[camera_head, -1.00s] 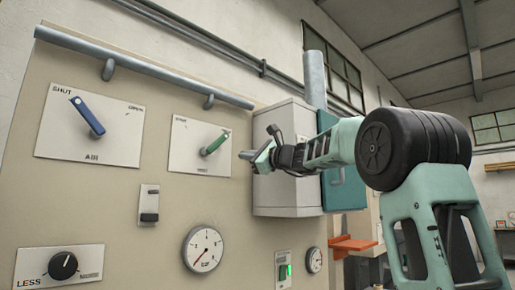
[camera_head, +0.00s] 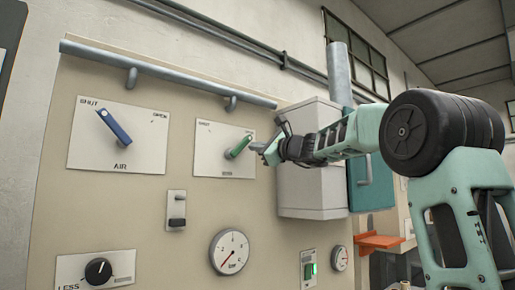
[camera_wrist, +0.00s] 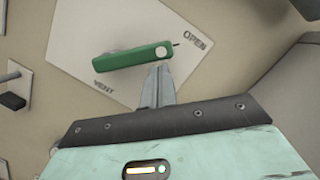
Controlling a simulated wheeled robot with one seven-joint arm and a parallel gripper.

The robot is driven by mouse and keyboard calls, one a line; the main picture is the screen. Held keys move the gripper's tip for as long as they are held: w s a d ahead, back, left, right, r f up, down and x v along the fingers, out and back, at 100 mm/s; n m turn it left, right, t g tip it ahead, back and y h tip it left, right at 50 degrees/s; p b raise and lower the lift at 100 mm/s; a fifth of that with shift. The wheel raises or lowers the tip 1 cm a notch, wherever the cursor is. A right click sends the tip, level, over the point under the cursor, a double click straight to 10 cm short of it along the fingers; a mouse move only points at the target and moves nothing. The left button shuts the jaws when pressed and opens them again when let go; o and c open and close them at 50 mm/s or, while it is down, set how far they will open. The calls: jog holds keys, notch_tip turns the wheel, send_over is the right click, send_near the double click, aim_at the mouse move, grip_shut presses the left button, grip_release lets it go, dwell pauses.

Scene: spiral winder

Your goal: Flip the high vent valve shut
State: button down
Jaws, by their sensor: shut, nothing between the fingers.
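The vent valve is a green lever (camera_head: 239,147) on a white plate (camera_head: 211,164) high on the beige panel. In the wrist view, the lever (camera_wrist: 130,58) lies on its plate (camera_wrist: 75,35), marked VENT. Its white-dotted end points to the tick by the word OPEN. My gripper (camera_head: 257,148) is just right of the lever in the head view. In the wrist view, my gripper's fingertips (camera_wrist: 160,68) are shut and empty, right beside the dotted end. I cannot tell whether they touch the lever. The SHUT word is outside the wrist view.
A blue AIR lever (camera_head: 114,128) is on a plate to the left, pointing toward SHUT. A grey pipe (camera_head: 170,75) runs above. A small switch (camera_head: 177,210), a gauge (camera_head: 229,252) and a black knob (camera_head: 98,271) are lower. A grey box (camera_head: 312,190) stands right of the panel.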

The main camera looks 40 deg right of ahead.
aim_at(249, 138)
jog(key=shift+a+r+n+b, duration=0.25)
jog(key=shift+r+n, duration=0.2)
jog(key=shift+n, duration=0.45)
jog(key=n, duration=0.1)
jog(key=a+r+n+g+b, duration=0.1)
jog(key=n, duration=0.1)
jog(key=shift+a+r+n+y, duration=0.1)
jog(key=shift+r+n+y, duration=0.2)
jog(key=shift+y, duration=0.1)
jog(key=shift+s+a+r+n+g+h+b, duration=0.15)
jog(key=shift+a+r+n+g+h, duration=0.25)
jog(key=shift+a+n, duration=1.3)
jog(key=shift+w+a+r+n+g+h+b, duration=0.2)
jog(key=shift+a+n+g, duration=0.5)
jog(key=shift+n, duration=1.8)
jog(key=shift+s+a+r+n+g+h+b, duration=0.2)
jog(key=shift+a+r+n+g+h, duration=0.15)
jog(key=shift+a+n, duration=1.45)
jog(key=shift+d+f+n, duration=0.1)
jog(key=shift+d+n, duration=0.2)
